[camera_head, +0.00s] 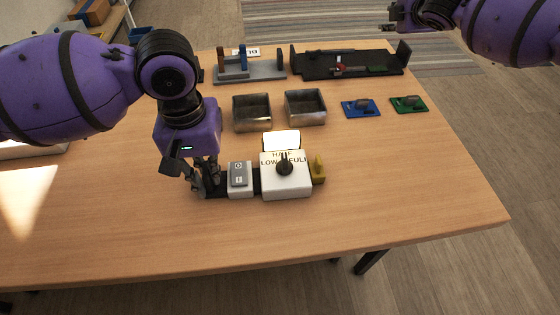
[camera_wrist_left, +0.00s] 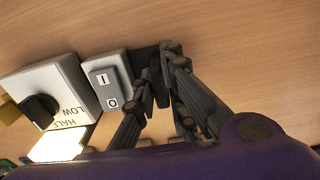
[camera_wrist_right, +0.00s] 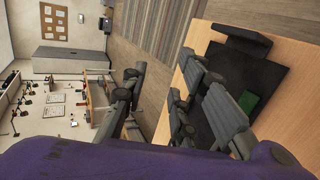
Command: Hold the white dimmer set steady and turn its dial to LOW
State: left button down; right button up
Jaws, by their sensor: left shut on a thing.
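The white dimmer box (camera_head: 286,187) stands on the table with LOW, HALF and FULL on its top. Its black dial (camera_head: 284,166) seems to point up toward HALF; the dial also shows in the left wrist view (camera_wrist_left: 38,109). A lit white panel (camera_head: 281,141) sits behind the box. A grey rocker switch (camera_head: 239,174) marked I and O is on the block beside it. My left gripper (camera_head: 208,187) is shut on the black piece (camera_wrist_left: 146,58) at the set's left end; its fingers partly hide that piece. My right gripper (camera_wrist_right: 155,92) is open and empty, away at the upper right.
A yellow piece (camera_head: 319,168) is at the set's right end. Two metal bins (camera_head: 252,112), a blue plate (camera_head: 361,108) and a green plate (camera_head: 409,104) lie behind. A grey rack (camera_head: 252,72) and black tray (camera_head: 350,63) line the far edge. The table's right front is clear.

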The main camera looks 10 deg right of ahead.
jog(key=s+a+f+n+g+y, duration=0.1)
jog(key=s+a+g, duration=0.15)
jog(key=a, duration=0.55)
jog(key=s+a+f+n+g+y, duration=0.1)
jog(key=s+a+n, duration=0.15)
jog(key=a, duration=0.65)
notch_tip(320, 180, up, 4)
jog(key=n+g, duration=0.9)
jog(key=n, duration=0.5)
send_over(285, 165)
jog(key=shift+s+f+h, duration=0.1)
jog(key=shift+f+h, duration=0.2)
jog(key=shift+f, duration=4.3)
grip_shut()
